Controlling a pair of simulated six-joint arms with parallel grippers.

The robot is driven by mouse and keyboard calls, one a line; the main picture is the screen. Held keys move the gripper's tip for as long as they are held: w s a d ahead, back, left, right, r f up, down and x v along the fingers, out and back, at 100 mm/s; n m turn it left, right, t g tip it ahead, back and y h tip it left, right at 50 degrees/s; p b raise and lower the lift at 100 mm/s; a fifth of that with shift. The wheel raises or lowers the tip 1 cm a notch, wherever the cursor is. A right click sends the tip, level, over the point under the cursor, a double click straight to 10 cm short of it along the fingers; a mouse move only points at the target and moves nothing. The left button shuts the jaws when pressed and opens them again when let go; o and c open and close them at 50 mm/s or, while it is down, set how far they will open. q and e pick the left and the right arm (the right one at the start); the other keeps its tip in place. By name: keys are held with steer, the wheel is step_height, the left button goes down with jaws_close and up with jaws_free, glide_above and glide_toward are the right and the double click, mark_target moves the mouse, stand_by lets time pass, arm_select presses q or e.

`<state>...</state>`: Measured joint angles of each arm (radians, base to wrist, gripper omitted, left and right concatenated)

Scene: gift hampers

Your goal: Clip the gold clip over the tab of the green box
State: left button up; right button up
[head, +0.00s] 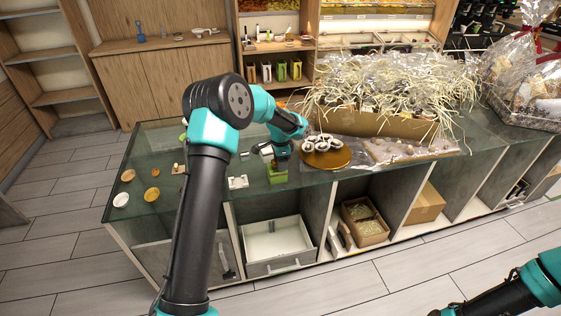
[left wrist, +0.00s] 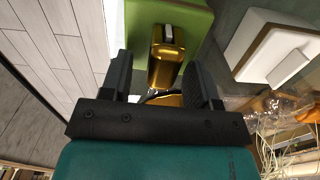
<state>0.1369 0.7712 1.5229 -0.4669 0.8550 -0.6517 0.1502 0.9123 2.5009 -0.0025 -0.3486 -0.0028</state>
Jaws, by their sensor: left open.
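The green box (head: 277,177) stands on the glass counter top under my left gripper (head: 281,158); in the left wrist view the green box (left wrist: 198,18) fills the top middle. The gold clip (left wrist: 165,62) lies against the box between the two fingers of my left gripper (left wrist: 160,82). The fingers are open, with a gap visible on both sides of the clip. A small pale piece shows at the clip's far end; I cannot tell whether it is the tab held in the clip. In the head view the clip is hidden.
A white box with a brown rim (left wrist: 248,48) stands right of the green box. A round gold board (head: 326,160) with white rings lies to the right on the counter. Behind it is a straw-filled hamper box (head: 385,124). Small round pieces (head: 152,194) lie left.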

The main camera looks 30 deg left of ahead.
arm_select(q)
steer(key=shift+r, duration=0.1)
step_height(320, 180, up, 17)
stand_by(0.7)
stand_by(0.7)
steer(key=s+d+f+n+h, duration=0.1)
steer(key=s+d+f, duration=0.25)
steer(key=f, duration=0.45)
steer(key=s+d+f+n+h, duration=0.1)
steer(key=s+d+f+n, duration=0.2)
steer(key=f, duration=0.6)
steer(key=s+d+f+h, duration=0.1)
steer(key=s+d+f, duration=0.2)
steer(key=d+f, duration=0.35)
steer(key=s+d+f+n, duration=0.2)
steer(key=s+f, duration=0.4)
steer(key=s, duration=0.6)
steer(key=s+d+f+n, duration=0.2)
steer(key=s+f+n, duration=0.3)
steer(key=s, duration=0.6)
step_height(320, 180, down, 2)
steer(key=shift+s+f+t+h, duration=0.1)
steer(key=shift+s+t+h, duration=0.3)
